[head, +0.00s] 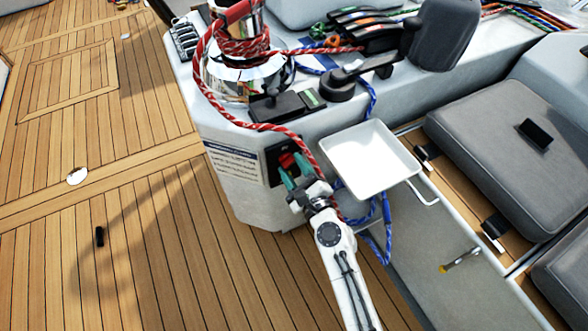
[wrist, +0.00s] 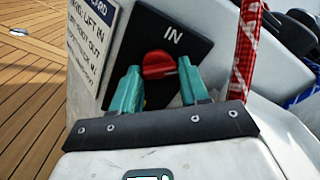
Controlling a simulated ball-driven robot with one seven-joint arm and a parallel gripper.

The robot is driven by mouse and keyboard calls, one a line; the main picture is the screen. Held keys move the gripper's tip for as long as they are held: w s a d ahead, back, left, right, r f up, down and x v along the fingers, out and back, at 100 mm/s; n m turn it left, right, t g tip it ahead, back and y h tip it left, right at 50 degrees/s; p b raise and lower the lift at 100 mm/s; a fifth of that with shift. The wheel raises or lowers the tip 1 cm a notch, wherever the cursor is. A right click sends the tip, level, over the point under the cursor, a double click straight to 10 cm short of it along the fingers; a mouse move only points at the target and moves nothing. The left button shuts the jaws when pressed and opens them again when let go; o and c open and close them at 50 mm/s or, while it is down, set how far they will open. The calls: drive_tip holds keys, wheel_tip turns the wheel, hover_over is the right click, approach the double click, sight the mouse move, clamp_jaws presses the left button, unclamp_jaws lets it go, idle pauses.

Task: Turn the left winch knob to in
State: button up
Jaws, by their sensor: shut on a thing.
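The red winch knob (wrist: 158,65) sits on a black panel (wrist: 182,36) with the white word IN above it. The knob's turned direction is hard to tell. In the head view the knob (head: 286,160) is on the side of the white winch base, partly covered by my fingers. My gripper (head: 293,169) has green fingers, one on each side of the knob, shut on it. The fingers also show in the wrist view (wrist: 159,72), left and right of the knob. The panel's lower part is hidden behind my gripper.
A red rope (head: 300,142) hangs from the chrome winch (head: 240,75) close beside my gripper. A white tray (head: 371,158) and blue rope (head: 388,235) are just right. A printed label (head: 233,162) is left of the panel. The wooden deck (head: 150,230) at left is mostly clear.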

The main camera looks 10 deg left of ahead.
drive_tip(key=n+b, duration=0.1)
drive_tip(key=n, duration=0.4)
drive_tip(key=shift+a+n, duration=0.1)
drive_tip(key=shift+n, duration=0.3)
drive_tip(key=n+b, duration=0.1)
drive_tip(key=n, duration=0.3)
drive_tip(key=shift+s+n, duration=0.1)
drive_tip(key=shift+n, duration=0.2)
drive_tip(key=shift+b, duration=0.3)
drive_tip(key=o, duration=1.1)
drive_tip(key=shift+c, duration=0.2)
drive_tip(key=b+v, duration=0.1)
drive_tip(key=v, duration=0.9)
drive_tip(key=shift+s, duration=0.35)
drive_tip(key=shift+d, duration=0.25)
